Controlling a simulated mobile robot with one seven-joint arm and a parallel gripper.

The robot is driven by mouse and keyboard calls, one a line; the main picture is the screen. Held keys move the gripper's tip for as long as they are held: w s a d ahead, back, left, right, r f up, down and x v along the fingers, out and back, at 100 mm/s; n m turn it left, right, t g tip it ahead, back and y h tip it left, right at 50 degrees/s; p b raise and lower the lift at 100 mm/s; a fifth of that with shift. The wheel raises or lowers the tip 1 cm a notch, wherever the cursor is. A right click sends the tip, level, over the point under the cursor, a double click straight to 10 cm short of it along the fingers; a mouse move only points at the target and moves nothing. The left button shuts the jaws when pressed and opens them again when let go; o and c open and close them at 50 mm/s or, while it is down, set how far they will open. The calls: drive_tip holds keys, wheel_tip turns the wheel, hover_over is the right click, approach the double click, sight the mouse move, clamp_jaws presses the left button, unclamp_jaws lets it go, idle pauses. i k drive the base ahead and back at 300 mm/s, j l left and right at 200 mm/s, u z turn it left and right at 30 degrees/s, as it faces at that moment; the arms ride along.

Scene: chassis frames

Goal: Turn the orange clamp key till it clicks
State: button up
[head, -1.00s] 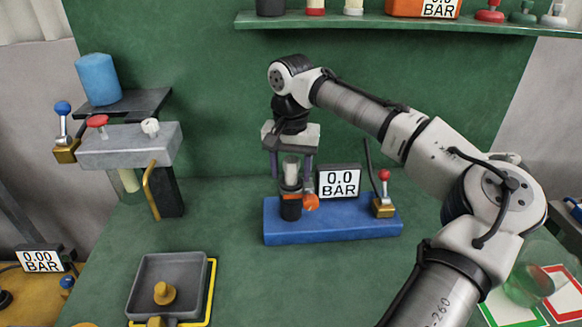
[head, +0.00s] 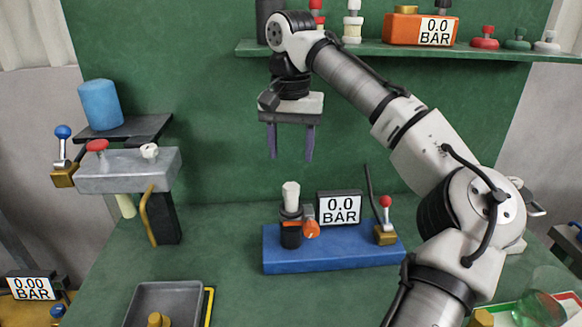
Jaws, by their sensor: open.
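The orange clamp key (head: 312,229) sits on the right side of a dark clamp (head: 290,232) on the blue base (head: 335,252). A white-capped cylinder (head: 291,195) stands upright in the clamp. My gripper (head: 291,157) is open and empty, fingers pointing down, above the cylinder and clear of it. A display (head: 340,209) behind the clamp reads 0.0 BAR.
A red-knobbed lever (head: 385,205) stands at the base's right end. A grey fixture (head: 128,170) with a blue cylinder (head: 101,104) is at left. A grey tray (head: 165,295) lies in front. A shelf (head: 400,50) runs behind my arm.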

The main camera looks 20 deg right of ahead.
sight(311, 228)
drive_tip(key=k, duration=1)
